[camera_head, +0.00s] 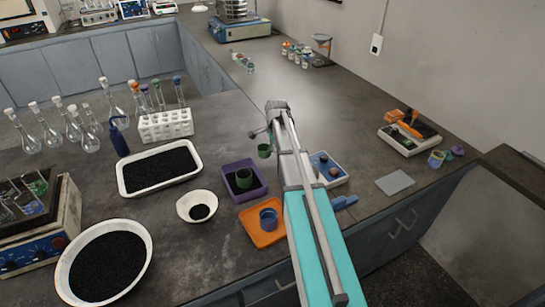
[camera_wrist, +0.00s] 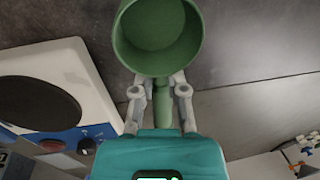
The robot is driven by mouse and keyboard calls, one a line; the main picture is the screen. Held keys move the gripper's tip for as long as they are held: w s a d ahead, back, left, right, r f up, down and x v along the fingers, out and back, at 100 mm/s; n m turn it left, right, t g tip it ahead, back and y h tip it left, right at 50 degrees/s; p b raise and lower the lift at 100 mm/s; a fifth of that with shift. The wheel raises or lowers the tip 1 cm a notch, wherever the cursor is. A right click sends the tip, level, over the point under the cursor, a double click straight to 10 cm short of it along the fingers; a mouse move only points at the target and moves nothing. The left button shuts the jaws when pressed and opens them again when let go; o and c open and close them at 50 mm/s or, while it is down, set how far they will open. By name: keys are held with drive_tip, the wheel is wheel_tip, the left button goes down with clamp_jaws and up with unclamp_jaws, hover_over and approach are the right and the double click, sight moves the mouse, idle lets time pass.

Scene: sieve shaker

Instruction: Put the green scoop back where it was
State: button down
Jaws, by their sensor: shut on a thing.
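The green scoop is in my gripper; its round cup (camera_wrist: 158,30) faces the camera in the wrist view and looks empty inside, with the handle (camera_wrist: 161,103) between the fingers. In the head view the scoop's cup (camera_head: 264,151) hangs above the bench, just beyond the purple tray. My gripper (camera_wrist: 160,92) is shut on the handle. In the head view the gripper (camera_head: 262,134) is small and partly hidden by my arm.
An orange tray (camera_head: 254,237) with a blue cup (camera_head: 268,219) is nearest my arm. A white-and-blue device (camera_head: 333,177) stands right of the arm, beside a blue scoop (camera_head: 344,202). A white bowl (camera_head: 190,213) and black-filled tray (camera_head: 127,184) lie left.

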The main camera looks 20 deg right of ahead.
sight(272, 159)
idle(0.4)
drive_tip(key=shift+w+d+f+b, duration=0.1)
drive_tip(key=shift+w+f+b, duration=0.45)
drive_tip(key=shift+f+b, duration=0.25)
drive_tip(key=shift+s+f+b, duration=0.1)
drive_tip(key=shift+f+b, duration=1.1)
drive_tip(key=shift+f, duration=0.05)
drive_tip(key=shift+f, duration=0.2)
drive_tip(key=c, duration=0.7)
unclamp_jaws()
drive_tip(key=shift+r, duration=0.1)
drive_tip(key=shift+r, duration=0.1)
drive_tip(key=r+p, duration=0.4)
drive_tip(key=s+r+p, duration=0.1)
drive_tip(key=r+p, duration=0.3)
drive_tip(key=s+r+p, duration=0.1)
drive_tip(key=r+p, duration=0.3)
